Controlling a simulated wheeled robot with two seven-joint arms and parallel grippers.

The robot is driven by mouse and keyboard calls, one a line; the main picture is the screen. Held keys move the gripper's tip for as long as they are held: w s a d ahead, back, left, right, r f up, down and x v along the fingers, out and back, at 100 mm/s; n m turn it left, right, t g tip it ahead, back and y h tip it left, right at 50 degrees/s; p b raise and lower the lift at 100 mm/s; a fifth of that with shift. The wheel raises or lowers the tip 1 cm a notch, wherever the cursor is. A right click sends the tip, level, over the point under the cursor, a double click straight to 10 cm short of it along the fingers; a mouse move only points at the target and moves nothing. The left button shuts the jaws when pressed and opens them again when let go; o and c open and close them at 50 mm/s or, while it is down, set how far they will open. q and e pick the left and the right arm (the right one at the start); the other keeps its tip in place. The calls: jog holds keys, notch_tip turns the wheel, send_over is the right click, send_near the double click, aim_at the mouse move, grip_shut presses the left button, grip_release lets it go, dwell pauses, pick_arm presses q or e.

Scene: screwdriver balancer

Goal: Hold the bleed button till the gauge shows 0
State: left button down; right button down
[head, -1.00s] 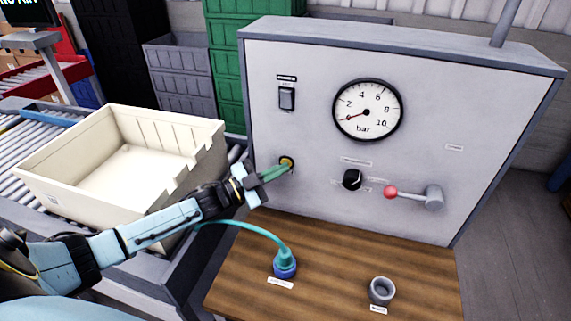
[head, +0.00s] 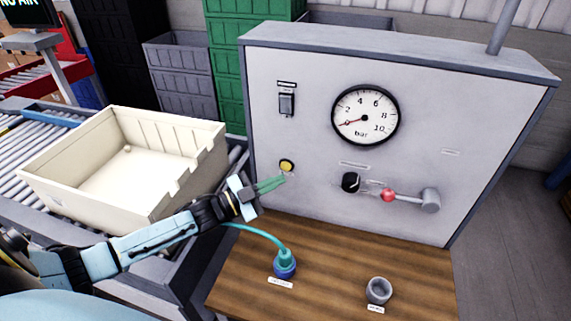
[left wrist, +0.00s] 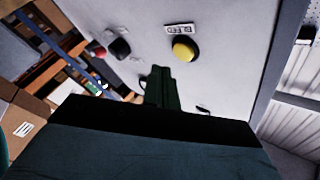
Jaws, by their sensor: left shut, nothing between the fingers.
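The bleed button (head: 287,165) is a yellow round button on the left part of the grey panel (head: 300,215). It also shows in the left wrist view (left wrist: 184,49), beside a label reading BLEED. My left gripper (head: 281,180) is shut and empty, its green fingertips just below the button and apart from it. The fingertips also show in the left wrist view (left wrist: 161,80), off the button. The round gauge (head: 365,115) is marked in bar. Its red needle points to the lower left, at about 0. My right gripper is not in view.
A switch (head: 287,104), a black knob (head: 351,182) and a red-ended lever (head: 410,198) are on the panel. A teal hose (head: 258,232) runs to a blue fitting on the wooden bench (head: 335,255), near a grey ring (head: 379,290). A cream crate (head: 75,190) stands at left.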

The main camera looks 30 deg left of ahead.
pick_arm(q)
jog(key=s+p, duration=0.1)
jog(key=s+d, duration=0.1)
jog(key=s, duration=0.1)
jog(key=shift+s+p, duration=0.2)
jog(key=shift+p, duration=0.15)
dwell(0.3)
